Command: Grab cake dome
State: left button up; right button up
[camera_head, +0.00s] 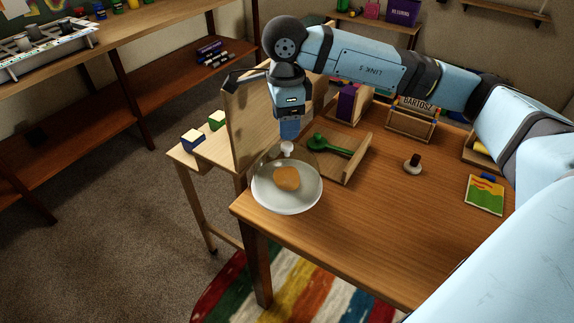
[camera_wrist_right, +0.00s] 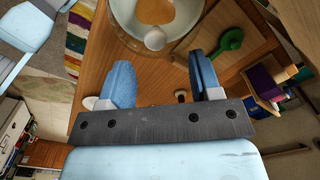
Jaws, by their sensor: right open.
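The cake dome (camera_head: 268,168) is clear, with a white round knob (camera_head: 287,148) on top. It covers a pale plate (camera_head: 290,206) that holds a golden-brown baked item (camera_head: 286,178), at the table's left corner. My right gripper (camera_head: 289,137) points down just above the knob. In the right wrist view the two blue fingers are apart, and the knob (camera_wrist_right: 155,38) lies just beyond the fingertips (camera_wrist_right: 160,62), roughly between them. The gripper holds nothing. My left gripper is not in view.
A wooden tray (camera_head: 350,165) with a green spoon (camera_head: 332,147) stands close to the right of the dome. An upright wooden panel (camera_head: 243,130) stands behind left. A small knobbed object (camera_head: 413,164) and a colourful card (camera_head: 485,195) lie right. The table front (camera_head: 350,235) is clear.

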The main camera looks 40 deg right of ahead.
aim_at(287, 144)
jog(key=f, duration=0.6)
jog(key=shift+s+f+b, duration=0.3)
jog(key=shift+b, duration=0.05)
grip_shut()
